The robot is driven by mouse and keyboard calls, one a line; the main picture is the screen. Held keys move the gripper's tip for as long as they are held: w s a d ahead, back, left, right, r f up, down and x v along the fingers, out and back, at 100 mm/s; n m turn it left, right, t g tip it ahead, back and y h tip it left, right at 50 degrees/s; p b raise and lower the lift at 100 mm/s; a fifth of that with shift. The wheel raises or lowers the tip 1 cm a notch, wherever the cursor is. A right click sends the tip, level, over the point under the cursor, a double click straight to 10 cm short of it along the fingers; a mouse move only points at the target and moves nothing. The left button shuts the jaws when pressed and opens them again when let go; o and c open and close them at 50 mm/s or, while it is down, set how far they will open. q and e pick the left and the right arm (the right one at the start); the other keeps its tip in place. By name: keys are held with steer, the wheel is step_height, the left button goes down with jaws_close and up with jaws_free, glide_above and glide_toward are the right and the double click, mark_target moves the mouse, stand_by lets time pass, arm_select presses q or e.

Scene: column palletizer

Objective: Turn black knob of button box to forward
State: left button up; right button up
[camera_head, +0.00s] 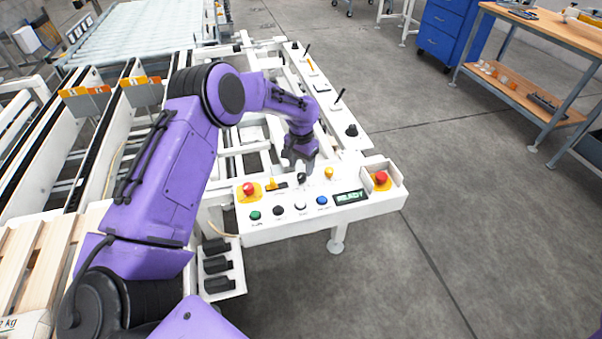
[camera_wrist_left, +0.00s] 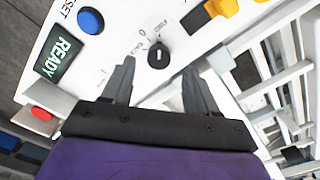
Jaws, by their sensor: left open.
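The white button box (camera_head: 300,225) stands at the end of the conveyor frame. Its black knob (camera_head: 301,178) sits on the top panel, between an orange-yellow switch and a yellow button. My left gripper (camera_head: 300,160) is just behind and above the knob, pointing down. In the left wrist view its two fingers (camera_wrist_left: 158,72) are apart, one on each side of the knob, with visible gaps. My right gripper is out of view.
Red emergency buttons (camera_head: 249,189) (camera_head: 381,178) sit at both ends of the panel. Green, black, white and blue buttons line its front, beside a READY display (camera_head: 350,197). A small joystick (camera_head: 340,96) stands behind. The floor at right is clear up to a workbench (camera_head: 520,80).

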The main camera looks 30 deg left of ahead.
mark_target(301, 175)
arm_select(q)
step_height(301, 175, up, 7)
steer(key=shift+f+b, duration=0.2)
steer(key=shift+b, duration=0.1)
